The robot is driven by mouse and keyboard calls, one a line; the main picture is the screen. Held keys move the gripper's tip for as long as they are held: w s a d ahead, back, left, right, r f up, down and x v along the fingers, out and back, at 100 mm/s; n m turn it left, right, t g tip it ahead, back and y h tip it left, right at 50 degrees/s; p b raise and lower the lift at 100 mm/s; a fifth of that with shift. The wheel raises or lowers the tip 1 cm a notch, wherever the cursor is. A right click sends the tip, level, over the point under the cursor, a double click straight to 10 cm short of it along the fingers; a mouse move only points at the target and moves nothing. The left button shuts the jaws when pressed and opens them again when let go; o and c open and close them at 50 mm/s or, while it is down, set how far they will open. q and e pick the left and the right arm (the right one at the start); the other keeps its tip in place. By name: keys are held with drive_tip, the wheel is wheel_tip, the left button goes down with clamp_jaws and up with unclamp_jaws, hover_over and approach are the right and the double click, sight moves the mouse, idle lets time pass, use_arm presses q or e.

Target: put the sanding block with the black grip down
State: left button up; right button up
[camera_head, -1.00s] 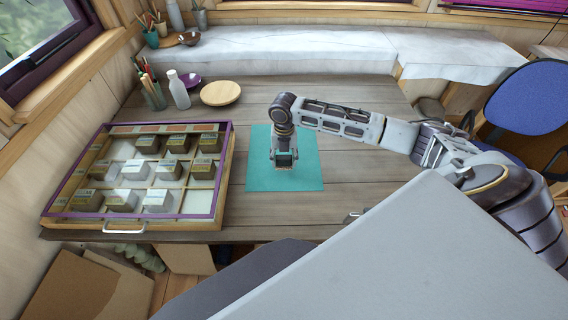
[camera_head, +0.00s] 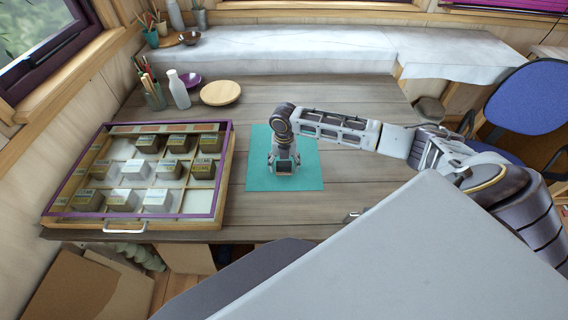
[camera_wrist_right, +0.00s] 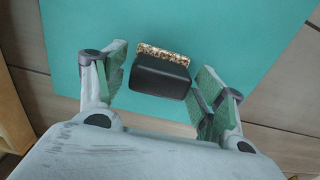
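The sanding block with the black grip (camera_wrist_right: 160,75) lies on the teal mat (camera_wrist_right: 225,30), its speckled tan side showing along one edge. In the wrist view, my right gripper (camera_wrist_right: 160,88) is open, with a finger on each side of the block and visible gaps between. In the head view, the right gripper (camera_head: 284,168) points down over the teal mat (camera_head: 309,178), and the dark block (camera_head: 284,169) shows between its spread fingers. My left gripper is not in view.
A purple-and-wood framed case (camera_head: 228,166) with several labelled blocks is left of the mat. The tabletop right of the mat is bare.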

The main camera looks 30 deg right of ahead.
sight(284, 163)
drive_tip(key=shift+r, duration=0.1)
idle(0.3)
wheel_tip(284, 163, up, 12)
idle(0.7)
idle(0.8)
